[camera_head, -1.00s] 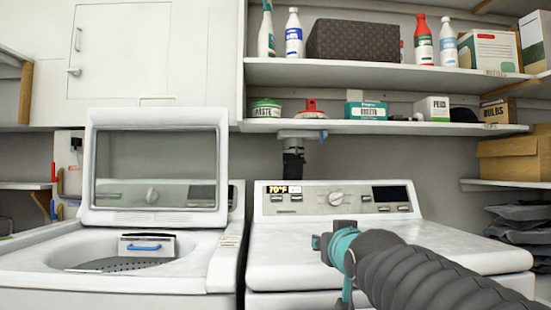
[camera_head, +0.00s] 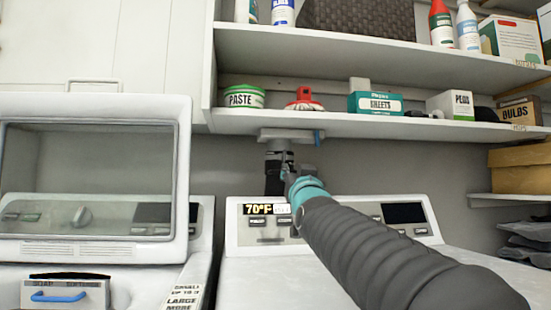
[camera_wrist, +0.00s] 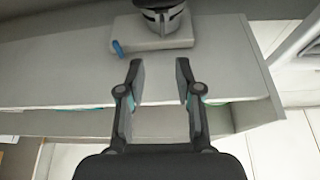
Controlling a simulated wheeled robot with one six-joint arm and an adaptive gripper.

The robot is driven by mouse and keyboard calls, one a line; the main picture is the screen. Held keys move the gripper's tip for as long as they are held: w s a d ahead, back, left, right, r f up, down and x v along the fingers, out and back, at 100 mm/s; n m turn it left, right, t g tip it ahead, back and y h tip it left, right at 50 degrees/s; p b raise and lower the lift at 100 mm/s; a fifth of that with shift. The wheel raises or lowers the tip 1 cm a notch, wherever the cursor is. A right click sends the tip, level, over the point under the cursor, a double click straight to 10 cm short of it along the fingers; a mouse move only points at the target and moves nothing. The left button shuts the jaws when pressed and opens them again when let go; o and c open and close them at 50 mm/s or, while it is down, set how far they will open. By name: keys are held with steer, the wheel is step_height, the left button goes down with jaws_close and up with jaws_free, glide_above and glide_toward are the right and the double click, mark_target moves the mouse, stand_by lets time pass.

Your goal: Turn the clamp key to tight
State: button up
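A grey clamp plate (camera_head: 288,134) is fixed under the lower wall shelf, with a small blue key (camera_head: 318,138) at its right end. A dark cylinder with a metal band (camera_head: 277,165) hangs below the plate. In the wrist view the clamp plate (camera_wrist: 155,43) and blue key (camera_wrist: 117,48) show ahead of the fingers, the key up and left of them. My gripper (camera_wrist: 160,72) is open and empty, apart from the key. In the head view my gripper (camera_head: 292,180) is small and overlaps the hanging cylinder, so its fingers are hard to make out.
The lower shelf (camera_head: 380,124) holds a paste tin (camera_head: 244,97), a red-topped item (camera_head: 304,100) and several boxes. A washer with a raised lid (camera_head: 90,180) stands left; a second machine (camera_head: 260,250) lies below my arm.

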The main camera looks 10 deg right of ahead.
mark_target(284, 156)
steer(key=p+x, duration=0.2)
steer(key=x, duration=0.4)
steer(key=p+x, duration=0.2)
steer(key=x, duration=0.4)
steer(key=shift+w+a, duration=0.25)
steer(key=shift+w, duration=0.15)
jaws_close()
steer(key=shift+a, duration=0.1)
